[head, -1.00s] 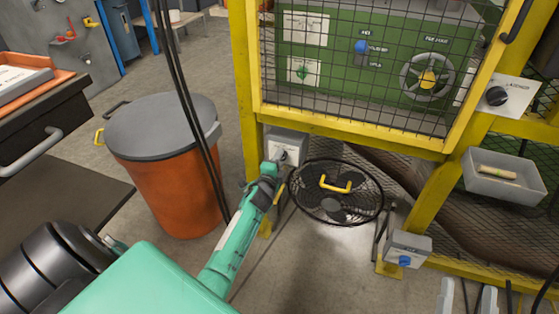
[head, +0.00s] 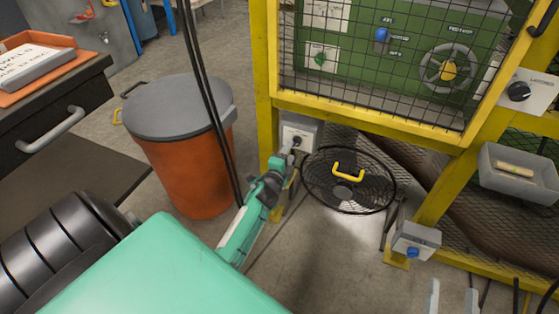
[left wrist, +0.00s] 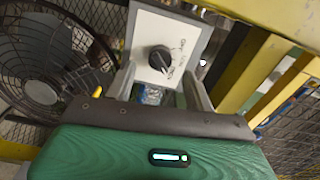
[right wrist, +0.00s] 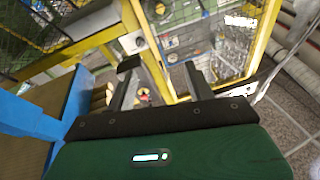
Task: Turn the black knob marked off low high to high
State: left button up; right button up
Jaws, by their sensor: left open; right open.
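The black knob (left wrist: 160,60) sits on the pale face of a grey box (left wrist: 185,28), with small lettering beside it in the left wrist view. I cannot tell for sure which mark it points to. In the head view the box (head: 312,132) is fixed low by the yellow post, and its knob (head: 297,141) is small and partly behind my gripper. My left gripper (head: 288,156) is open in front of the box; in the left wrist view its fingers (left wrist: 160,82) stand apart just short of the knob. My right gripper (head: 452,297) is open and empty, away from the box.
A black fan (head: 375,190) with a yellow handle stands right of the box. An orange bin (head: 190,170) is at the left. A box with a blue knob (head: 412,252) is at lower right. Another black knob (head: 519,91) is on the yellow frame. Black cables hang near my left arm.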

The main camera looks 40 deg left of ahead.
pick_arm(q)
jog(key=p+v, duration=0.1)
jog(key=v, duration=0.8)
pick_arm(e)
notch_tip(320, 180, down, 6)
jog(key=s+a+g, duration=0.1)
jog(key=s+g, duration=0.1)
jog(key=g, duration=0.2)
jog(key=shift+a, duration=0.35)
pick_arm(q)
jog(key=shift+s+d, duration=0.1)
pick_arm(e)
jog(key=shift+f, duration=0.1)
